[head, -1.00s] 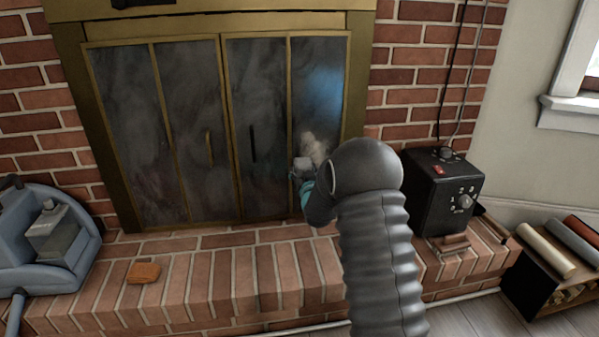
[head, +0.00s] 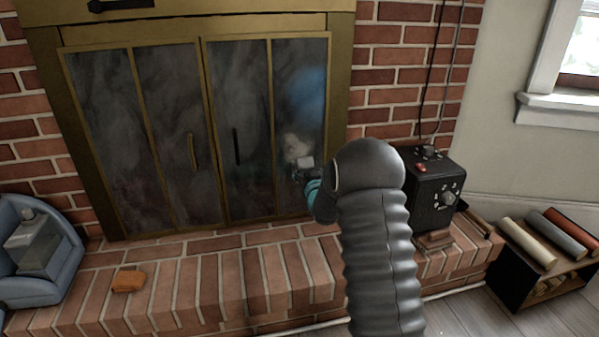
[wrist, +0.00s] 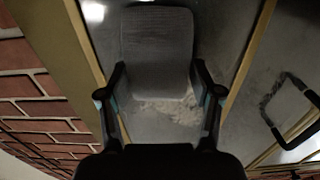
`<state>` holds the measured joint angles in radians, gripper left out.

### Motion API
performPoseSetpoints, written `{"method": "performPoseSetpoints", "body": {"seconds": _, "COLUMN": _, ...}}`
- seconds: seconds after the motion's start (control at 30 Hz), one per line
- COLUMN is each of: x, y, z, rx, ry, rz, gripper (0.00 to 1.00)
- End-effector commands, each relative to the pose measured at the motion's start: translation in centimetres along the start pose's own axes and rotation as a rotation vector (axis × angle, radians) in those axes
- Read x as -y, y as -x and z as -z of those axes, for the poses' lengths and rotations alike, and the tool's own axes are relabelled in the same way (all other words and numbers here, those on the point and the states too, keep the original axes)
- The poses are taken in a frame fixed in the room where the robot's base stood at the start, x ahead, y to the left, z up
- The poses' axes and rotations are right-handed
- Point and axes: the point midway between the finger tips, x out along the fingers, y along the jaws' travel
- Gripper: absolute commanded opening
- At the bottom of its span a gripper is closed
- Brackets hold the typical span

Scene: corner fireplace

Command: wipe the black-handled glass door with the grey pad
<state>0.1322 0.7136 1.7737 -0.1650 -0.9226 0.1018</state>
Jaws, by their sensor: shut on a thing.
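The black-handled glass door (head: 254,185) is the right-hand door of the brass-framed fireplace and is closed. Its black handle (head: 237,146) is upright on the left pane, and it also shows at the right of the wrist view (wrist: 268,112). A pale smudge (head: 294,146) lies low on the right pane; the wrist view shows it below the pad (wrist: 178,110). My gripper (head: 304,173) is shut on the grey pad (wrist: 157,45), which is just right of and below the smudge in the head view. I cannot tell whether the pad touches the glass.
A black box (head: 434,190) with a knob stands on the brick hearth (head: 200,270) at right. An orange block (head: 128,281) and a blue-grey container (head: 40,250) are at left. A low shelf with rolls (head: 545,260) stands far right.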

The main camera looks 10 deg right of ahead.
Motion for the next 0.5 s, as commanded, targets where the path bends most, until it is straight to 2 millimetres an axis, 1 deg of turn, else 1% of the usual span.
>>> {"method": "performPoseSetpoints", "body": {"seconds": 0.27, "x": -1.2, "y": -0.1, "z": 0.1, "rx": -0.003, "ry": 0.000, "rz": -0.004, "gripper": 0.37}}
{"method": "performPoseSetpoints", "body": {"seconds": 0.5, "x": -2.9, "y": 0.0, "z": 0.1, "rx": -0.003, "ry": 0.000, "rz": -0.003, "gripper": 0.37}}
